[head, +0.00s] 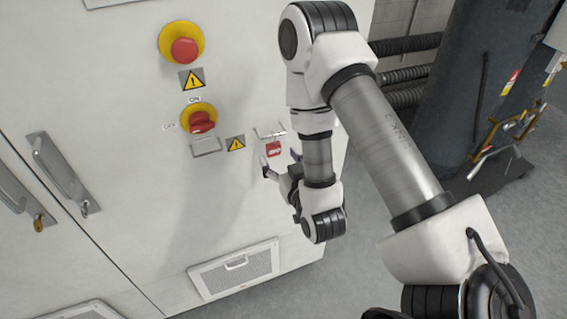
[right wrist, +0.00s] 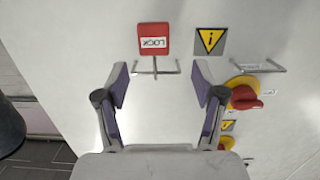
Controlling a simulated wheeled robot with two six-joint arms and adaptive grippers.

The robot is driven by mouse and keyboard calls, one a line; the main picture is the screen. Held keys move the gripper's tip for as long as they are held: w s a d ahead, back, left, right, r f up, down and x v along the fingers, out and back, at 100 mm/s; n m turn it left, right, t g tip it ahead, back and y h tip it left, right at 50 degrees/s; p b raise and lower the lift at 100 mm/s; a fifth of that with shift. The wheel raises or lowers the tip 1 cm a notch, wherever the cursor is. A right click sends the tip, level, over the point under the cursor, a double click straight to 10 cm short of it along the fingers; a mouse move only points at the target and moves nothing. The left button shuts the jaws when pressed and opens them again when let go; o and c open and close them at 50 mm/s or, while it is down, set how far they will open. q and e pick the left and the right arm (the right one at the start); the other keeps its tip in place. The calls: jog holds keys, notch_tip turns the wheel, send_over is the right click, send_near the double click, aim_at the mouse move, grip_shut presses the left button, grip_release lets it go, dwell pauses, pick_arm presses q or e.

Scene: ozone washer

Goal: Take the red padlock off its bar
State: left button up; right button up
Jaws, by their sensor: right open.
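The red padlock (head: 274,149) hangs from a small metal bar (head: 270,132) on the white cabinet front. In the right wrist view the padlock (right wrist: 153,40), with an upside-down LOCK label, shows above the bar (right wrist: 167,73), as that view is turned over. My right gripper (head: 281,163) is just in front of the padlock in the head view, partly hidden by my arm. In the right wrist view it (right wrist: 161,84) is open and empty, with its fingers to either side of the bar. The padlock lies beyond the fingertips. My left gripper is not in view.
A red rotary switch on a yellow base (head: 199,120) and an empty bar (head: 206,147) are left of the padlock. A red emergency button (head: 184,50) is above. Door handles (head: 63,172) stick out at left. A vent (head: 235,270) is below.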

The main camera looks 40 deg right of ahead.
aim_at(274, 148)
jog(key=shift+w+d+f+b, duration=0.25)
jog(key=shift+w+f+b, duration=0.1)
jog(key=shift+w, duration=0.1)
jog(key=shift+w+d+f+b, duration=0.2)
jog(key=shift+w+f, duration=0.15)
jog(key=shift+w, duration=0.1)
jog(key=x, duration=0.1)
jog(key=p+x, duration=0.1)
jog(key=x, duration=0.1)
jog(key=shift+w+d+r, duration=0.2)
jog(key=shift+d+r, duration=0.05)
jog(key=shift+d, duration=0.2)
jog(key=shift+w+p, duration=0.3)
jog(key=shift+w, duration=0.05)
jog(key=shift+w+a, duration=0.1)
jog(key=shift+a, duration=0.15)
jog(key=shift+w+d+f, duration=0.1)
jog(key=shift+c, duration=0.4)
jog(key=shift+d, duration=0.1)
jog(key=c, duration=1.1)
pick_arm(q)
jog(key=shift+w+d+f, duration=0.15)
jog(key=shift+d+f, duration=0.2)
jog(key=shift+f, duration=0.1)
pick_arm(e)
jog(key=shift+c, duration=0.6)
